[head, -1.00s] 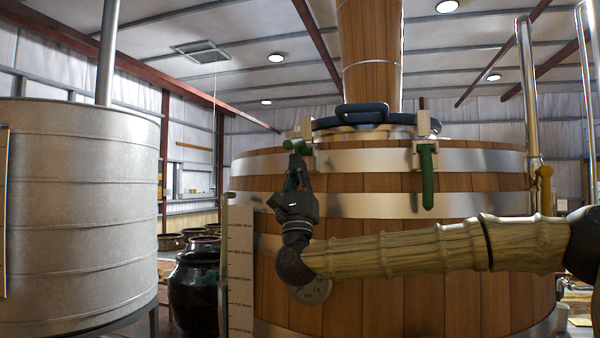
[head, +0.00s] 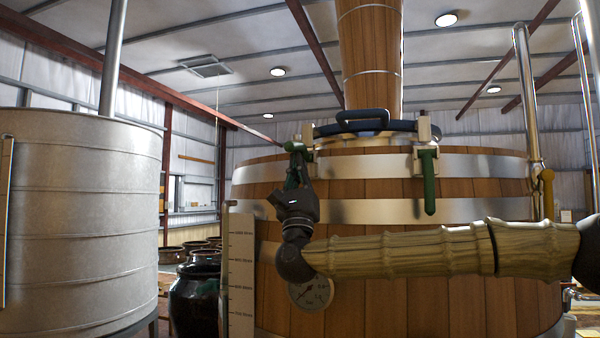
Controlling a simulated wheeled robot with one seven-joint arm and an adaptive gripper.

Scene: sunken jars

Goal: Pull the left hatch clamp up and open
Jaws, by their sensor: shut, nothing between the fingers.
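The left hatch clamp has a pale bracket (head: 307,133) at the left of the wooden vat's lid, with a short green handle part (head: 294,147) showing. How far its handle is raised is hard to tell, as my gripper overlaps the area below it. My gripper (head: 297,168) points upward just under that green part, its fingers shut with nothing held. Whether the fingertips touch the handle cannot be told. The right clamp's green handle (head: 429,185) hangs straight down. The dark hatch (head: 362,126) with its handle lies on top between the clamps.
The wooden vat (head: 400,300) with metal bands fills the middle. A round gauge (head: 312,293) sits on its front beside my wrist. A white scale strip (head: 241,270) and a dark jar (head: 194,300) stand left of it. A large metal tank (head: 80,220) is at far left.

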